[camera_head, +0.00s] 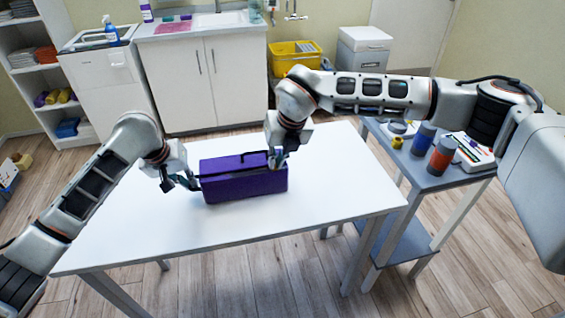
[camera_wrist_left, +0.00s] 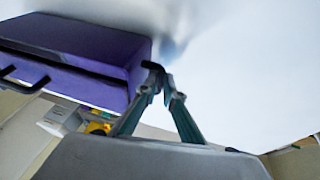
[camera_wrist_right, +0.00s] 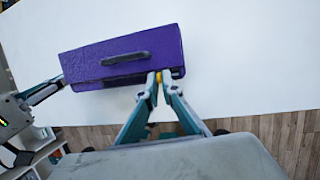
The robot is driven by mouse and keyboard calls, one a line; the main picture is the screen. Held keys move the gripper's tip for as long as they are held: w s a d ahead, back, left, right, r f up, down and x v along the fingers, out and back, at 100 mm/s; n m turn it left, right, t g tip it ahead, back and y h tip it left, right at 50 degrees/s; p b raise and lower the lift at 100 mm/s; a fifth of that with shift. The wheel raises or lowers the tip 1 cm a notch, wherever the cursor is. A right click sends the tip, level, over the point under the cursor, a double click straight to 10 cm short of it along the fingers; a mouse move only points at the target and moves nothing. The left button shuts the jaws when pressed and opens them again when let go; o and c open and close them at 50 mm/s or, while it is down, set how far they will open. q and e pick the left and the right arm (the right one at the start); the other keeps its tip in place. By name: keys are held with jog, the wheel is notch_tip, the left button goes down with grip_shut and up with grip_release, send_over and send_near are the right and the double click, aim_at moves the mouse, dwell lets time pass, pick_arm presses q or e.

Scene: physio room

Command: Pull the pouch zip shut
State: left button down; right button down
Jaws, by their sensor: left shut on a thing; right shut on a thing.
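The purple pouch (camera_head: 245,187) is box-shaped and lies on the white table (camera_head: 340,180). A dark strip runs along its upper side, and a dark handle (camera_wrist_right: 125,58) shows on it in the right wrist view. My left gripper (camera_head: 192,183) is at the pouch's left end, shut on a small dark tab (camera_wrist_left: 153,66) there. My right gripper (camera_head: 277,163) is at the right end, its fingertips shut on a small yellow zip pull (camera_wrist_right: 158,77). The right gripper hides that pull in the head view. I cannot tell how far the zip is open.
The table around the pouch is clear. A grey side table (camera_head: 425,175) on the right holds a blue bottle (camera_head: 423,138), an orange and grey bottle (camera_head: 442,155) and other items. A sink cabinet (camera_head: 205,80) and a yellow bin (camera_head: 295,55) stand behind.

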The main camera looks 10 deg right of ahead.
pick_arm(q)
jog(key=shift+s+d, duration=0.1)
jog(key=shift+d, duration=0.1)
pick_arm(e)
jog(key=shift+a, duration=5.35)
jog(key=c, duration=2)
grip_release()
jog(key=shift+c, duration=0.2)
pick_arm(q)
jog(key=shift+a, duration=0.1)
pick_arm(e)
notch_tip(320, 180, up, 8)
pick_arm(q)
jog(key=c, duration=2.2)
grip_release()
pick_arm(e)
jog(key=shift+r, duration=0.1)
